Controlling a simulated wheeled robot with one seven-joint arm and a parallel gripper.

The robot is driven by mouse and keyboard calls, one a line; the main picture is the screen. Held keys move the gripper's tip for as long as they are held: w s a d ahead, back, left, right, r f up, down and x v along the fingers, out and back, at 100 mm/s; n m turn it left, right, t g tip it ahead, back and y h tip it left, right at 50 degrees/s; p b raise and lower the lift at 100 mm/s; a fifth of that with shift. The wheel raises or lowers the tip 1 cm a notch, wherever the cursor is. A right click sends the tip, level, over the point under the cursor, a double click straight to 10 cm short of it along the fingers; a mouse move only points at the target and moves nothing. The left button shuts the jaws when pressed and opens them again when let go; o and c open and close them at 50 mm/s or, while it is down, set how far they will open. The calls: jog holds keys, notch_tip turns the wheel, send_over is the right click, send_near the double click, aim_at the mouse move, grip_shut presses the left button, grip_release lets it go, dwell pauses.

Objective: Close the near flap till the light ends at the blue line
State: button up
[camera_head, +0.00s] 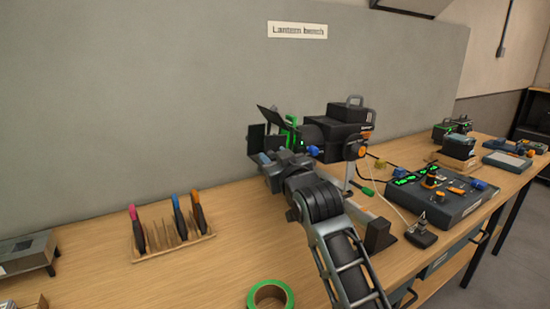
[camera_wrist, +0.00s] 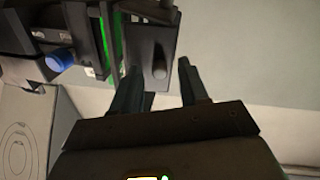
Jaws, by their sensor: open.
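The black stage lantern (camera_head: 335,127) stands on the bench with dark flaps (camera_head: 268,118) and a green frame (camera_head: 291,128) at its left end. My gripper (camera_head: 266,158) is at the flaps, partly hidden behind my arm. In the wrist view my gripper (camera_wrist: 158,66) is open, its two fingers apart. A dark flap (camera_wrist: 143,48) with a grey rounded tab (camera_wrist: 160,52) lies ahead; the tab shows between the fingertips. I cannot tell whether the fingers touch it. The light's edge and the blue line do not show in either view.
A control desk (camera_head: 440,195) with cables stands right of the lantern. A wooden rack (camera_head: 172,238) with colored-handled tools and a green tape roll (camera_head: 270,294) are on the left and front of the bench. A grey wall panel (camera_head: 150,90) stands behind.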

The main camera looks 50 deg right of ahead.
aim_at(273, 157)
grip_shut()
jog(key=shift+s+d+f+n+y, duration=0.1)
jog(key=shift+s+n+y, duration=0.1)
jog(key=shift+n+y, duration=0.15)
dwell(0.3)
jog(key=n+y+b, duration=0.1)
jog(key=y+b, duration=0.1)
jog(key=b, duration=0.1)
jog(key=s+d+n+t+y+b, duration=0.1)
jog(key=n+y+b, duration=0.1)
jog(key=y+b, duration=0.1)
jog(key=s+f+n+t+y+b, duration=0.1)
jog(key=n+y+b, duration=0.1)
jog(key=y+b, duration=0.1)
jog(key=shift+d+b, duration=0.3)
jog(key=shift+b, duration=0.35)
jog(key=n+y+b, duration=0.2)
jog(key=y+b, duration=0.1)
jog(key=s+d+n+g+y+b, duration=0.1)
jog(key=n+y+b, duration=0.1)
jog(key=y+b, duration=0.1)
jog(key=d+n+g+y+b, duration=0.1)
jog(key=n+y+b, duration=0.1)
jog(key=y+b, duration=0.1)
jog(key=shift+s+d+r, duration=0.1)
jog(key=shift+s+r, duration=0.05)
jog(key=shift+r, duration=0.15)
jog(key=shift+y+b, duration=0.25)
jog(key=shift+b, duration=0.1)
